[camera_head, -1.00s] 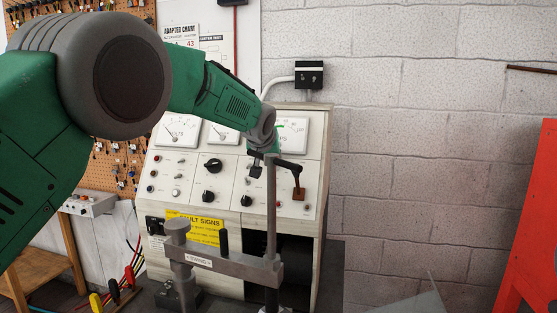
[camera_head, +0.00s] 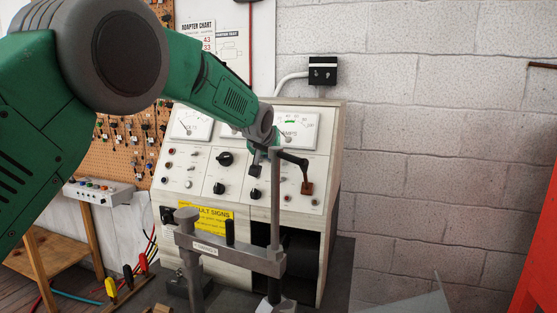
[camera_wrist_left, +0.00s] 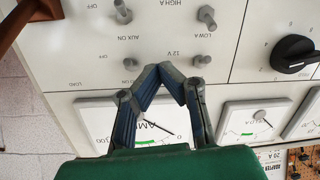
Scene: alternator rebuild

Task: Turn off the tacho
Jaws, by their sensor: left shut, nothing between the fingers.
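The slanted test panel (camera_head: 207,170) holds meters, knobs and small toggle switches. I cannot read a tacho label in either view. My left gripper (camera_head: 255,170) is in front of the panel's right half, below the amps meter (camera_head: 297,130). In the left wrist view, which shows the panel upside down, its blue-padded fingers (camera_wrist_left: 170,68) are together at the tips and empty. Beyond the tips are a 12 V toggle (camera_wrist_left: 201,61) and an aux toggle (camera_wrist_left: 130,63), with two more toggles further away. The fingers look clear of all of them. My right gripper is not in view.
A grey clamp frame (camera_head: 225,252) with an upright post (camera_head: 275,205) stands in front of the panel. A brown-ended lever (camera_head: 307,188) is right of the gripper. A black dial knob (camera_wrist_left: 293,54) shows in the wrist view. The brick wall (camera_head: 430,150) side is clear.

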